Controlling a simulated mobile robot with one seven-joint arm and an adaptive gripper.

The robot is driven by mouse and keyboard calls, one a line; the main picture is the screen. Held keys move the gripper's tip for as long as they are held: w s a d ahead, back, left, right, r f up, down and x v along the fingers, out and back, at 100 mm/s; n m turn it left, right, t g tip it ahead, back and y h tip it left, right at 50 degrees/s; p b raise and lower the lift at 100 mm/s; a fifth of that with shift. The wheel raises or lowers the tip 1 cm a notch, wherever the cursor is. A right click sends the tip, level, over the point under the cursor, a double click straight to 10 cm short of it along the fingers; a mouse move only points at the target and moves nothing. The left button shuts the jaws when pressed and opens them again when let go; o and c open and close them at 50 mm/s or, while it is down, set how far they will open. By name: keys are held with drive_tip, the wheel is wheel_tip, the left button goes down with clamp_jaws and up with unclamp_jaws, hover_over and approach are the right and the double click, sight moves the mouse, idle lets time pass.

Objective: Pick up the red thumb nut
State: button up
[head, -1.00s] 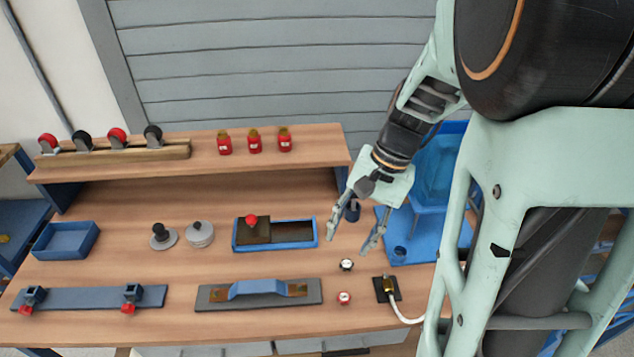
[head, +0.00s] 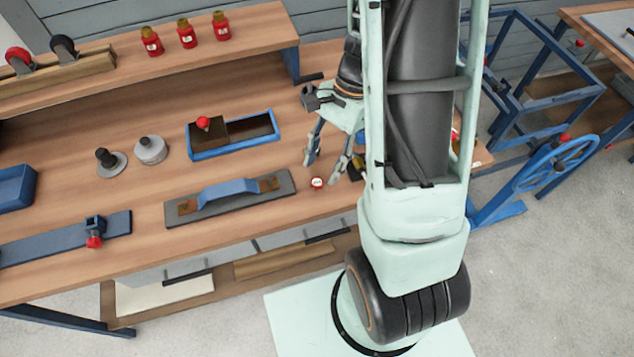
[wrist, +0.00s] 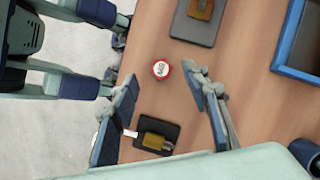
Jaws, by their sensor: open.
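The red thumb nut (head: 317,183) is a small round piece with a red rim and a white marked face. It lies on the wooden bench near its front edge. In the wrist view it also shows (wrist: 161,69), between the lines of my two fingertips and apart from both. My gripper (head: 326,166) is open and empty, pointing down just behind and above the nut in the head view. Its two fingers also show in the wrist view (wrist: 160,77). The height of the tips over the bench is hard to tell.
A grey plate with a blue handle (head: 230,190) lies left of the nut. A brass block on a black plate (wrist: 157,140) sits close to the fingers. A blue tray (head: 275,130) stands behind. Bare bench surrounds the nut.

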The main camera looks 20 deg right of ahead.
sight(315, 185)
drive_tip(key=x, duration=0.4)
drive_tip(key=shift+f, duration=0.3)
drive_tip(key=shift+c, duration=0.3)
drive_tip(key=c, duration=0.9)
